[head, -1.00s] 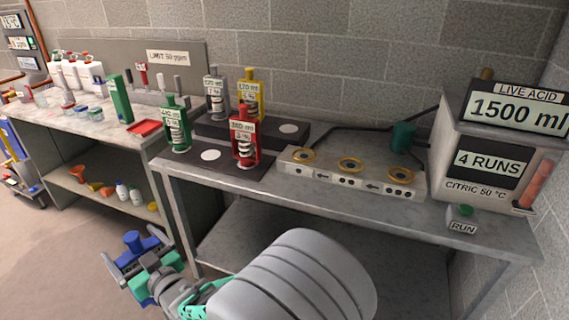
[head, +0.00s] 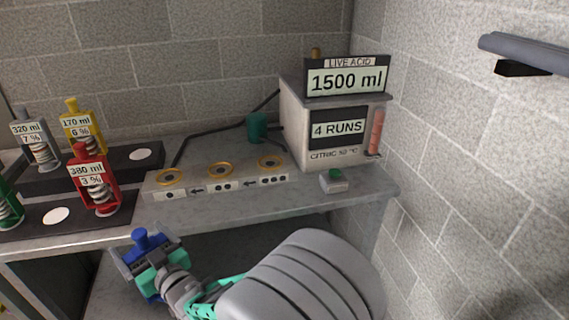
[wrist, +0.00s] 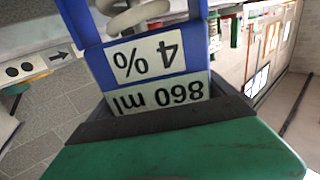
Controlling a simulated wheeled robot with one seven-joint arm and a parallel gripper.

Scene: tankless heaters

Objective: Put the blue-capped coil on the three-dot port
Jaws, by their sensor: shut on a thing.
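My gripper (head: 155,262) is shut on the blue-capped coil, below and in front of the bench edge in the head view. The coil's blue cap (head: 140,238) points up; most of its body is hidden by the gripper. In the wrist view the blue coil housing (wrist: 200,35) shows a label, upside down, reading 860 ml and 4 %, with a pale coil behind it. The green jaw (wrist: 190,150) is in front. The three-dot port (head: 271,162) is the rightmost gold ring on the grey port block, empty, well apart from the coil.
The one-dot port (head: 170,177) and two-dot port (head: 221,170) are empty to its left. Red (head: 94,180), yellow (head: 82,125) and grey (head: 37,140) capped coils stand farther left. The heater box (head: 320,125) and green run button (head: 335,174) are on the right, near the wall.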

